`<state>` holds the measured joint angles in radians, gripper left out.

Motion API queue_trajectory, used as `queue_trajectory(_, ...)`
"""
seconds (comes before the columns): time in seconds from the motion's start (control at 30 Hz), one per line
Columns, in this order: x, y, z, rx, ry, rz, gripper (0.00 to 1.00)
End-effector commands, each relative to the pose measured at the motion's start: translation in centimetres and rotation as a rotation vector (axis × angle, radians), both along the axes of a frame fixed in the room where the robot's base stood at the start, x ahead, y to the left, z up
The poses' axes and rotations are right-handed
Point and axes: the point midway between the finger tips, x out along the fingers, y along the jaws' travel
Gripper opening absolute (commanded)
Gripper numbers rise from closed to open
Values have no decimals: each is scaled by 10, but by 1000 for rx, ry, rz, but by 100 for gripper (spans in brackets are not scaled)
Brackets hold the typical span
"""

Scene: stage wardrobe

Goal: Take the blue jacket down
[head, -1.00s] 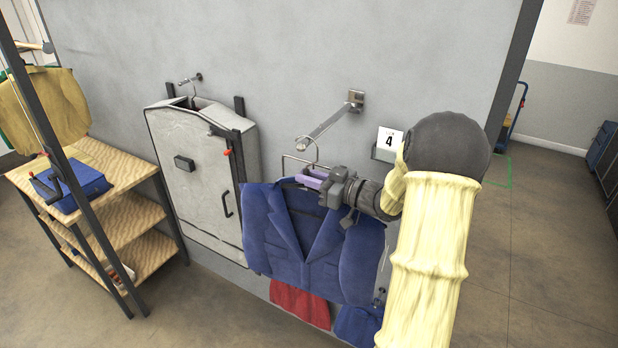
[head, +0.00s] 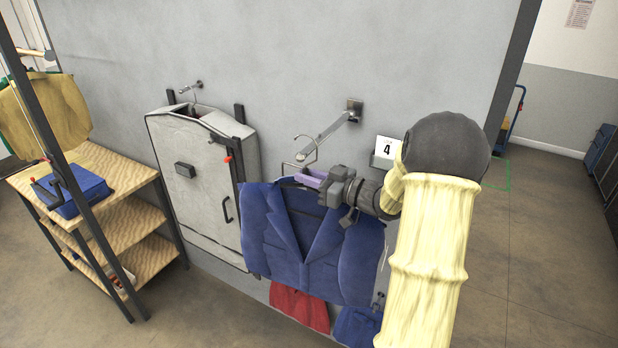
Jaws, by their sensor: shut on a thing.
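The blue jacket (head: 300,240) hangs upright on a hanger in front of the grey wall. The hanger's wire hook (head: 305,146) is at the outer end of the metal wall rail (head: 325,134). The curve of the hook shows above the rail's tip; I cannot tell whether they touch. My gripper (head: 318,182) comes from the right and is shut at the jacket's collar, by a lilac piece just under the hook. My fingers partly hide the exact grip.
A grey garment-like case (head: 195,190) hangs on the wall to the left. Red cloth (head: 298,307) and blue cloth (head: 357,326) show below the jacket. A card marked 4 (head: 387,151) is right of the rail.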

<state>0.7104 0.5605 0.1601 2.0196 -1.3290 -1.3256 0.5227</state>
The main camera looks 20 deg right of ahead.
Motion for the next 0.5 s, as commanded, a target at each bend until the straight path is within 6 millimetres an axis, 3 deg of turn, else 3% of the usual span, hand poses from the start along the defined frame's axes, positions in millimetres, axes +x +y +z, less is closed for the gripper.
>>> queue_trajectory(0.5,-4,-5,1,-1,-1,-3,0)
